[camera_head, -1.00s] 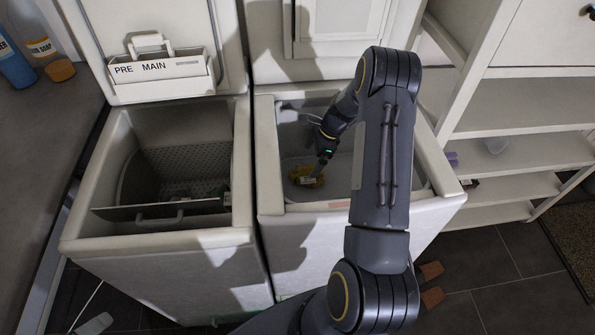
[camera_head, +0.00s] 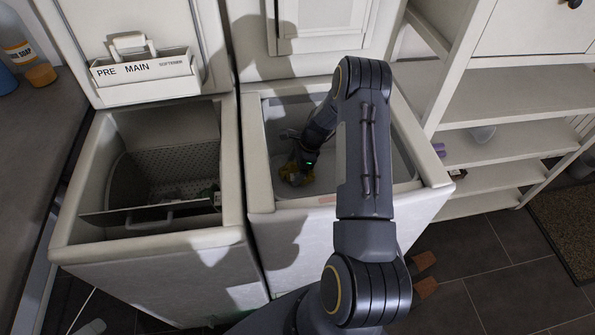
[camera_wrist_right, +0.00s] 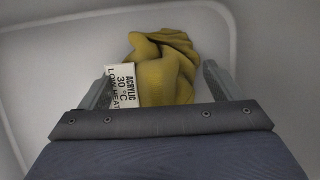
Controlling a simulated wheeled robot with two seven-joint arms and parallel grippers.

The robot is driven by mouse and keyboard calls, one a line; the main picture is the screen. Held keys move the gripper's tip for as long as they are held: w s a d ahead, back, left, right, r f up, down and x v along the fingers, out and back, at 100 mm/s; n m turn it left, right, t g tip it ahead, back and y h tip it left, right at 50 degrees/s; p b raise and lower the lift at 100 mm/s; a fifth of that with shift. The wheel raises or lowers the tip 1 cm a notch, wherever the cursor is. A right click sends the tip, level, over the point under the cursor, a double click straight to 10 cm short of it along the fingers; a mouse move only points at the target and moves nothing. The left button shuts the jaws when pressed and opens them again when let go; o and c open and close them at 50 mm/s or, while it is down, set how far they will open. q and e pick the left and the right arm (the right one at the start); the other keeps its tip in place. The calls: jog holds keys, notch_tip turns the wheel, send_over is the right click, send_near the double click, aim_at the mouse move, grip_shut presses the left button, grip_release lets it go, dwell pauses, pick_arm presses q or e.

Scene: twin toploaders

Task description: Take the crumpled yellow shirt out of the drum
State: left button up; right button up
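The crumpled yellow shirt (camera_head: 290,170) lies low inside the right washer's drum (camera_head: 330,185). In the right wrist view the shirt (camera_wrist_right: 165,70) is a bunched yellow heap with a white care label (camera_wrist_right: 121,85) reading "ACRYLIC 30 °C LOW HEAT". My right gripper (camera_head: 303,172) reaches down into the drum at the shirt. In the wrist view its fingers (camera_wrist_right: 158,88) are wide apart, one on each side of the shirt, the left one beside the label. A gap shows at the right finger. My left gripper is not in view.
White shelves (camera_head: 520,95) stand at the right. Brown footwear (camera_head: 425,275) lies on the floor.

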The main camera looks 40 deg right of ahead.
aim_at(295, 162)
jog(key=shift+c, duration=1.2)
jog(key=shift+r, duration=0.15)
notch_tip(295, 162, up, 10)
jog(key=shift+f+p, duration=0.1)
jog(key=shift+p, duration=0.4)
notch_tip(295, 162, up, 26)
jog(key=p, duration=2)
jog(key=shift+r, duration=0.2)
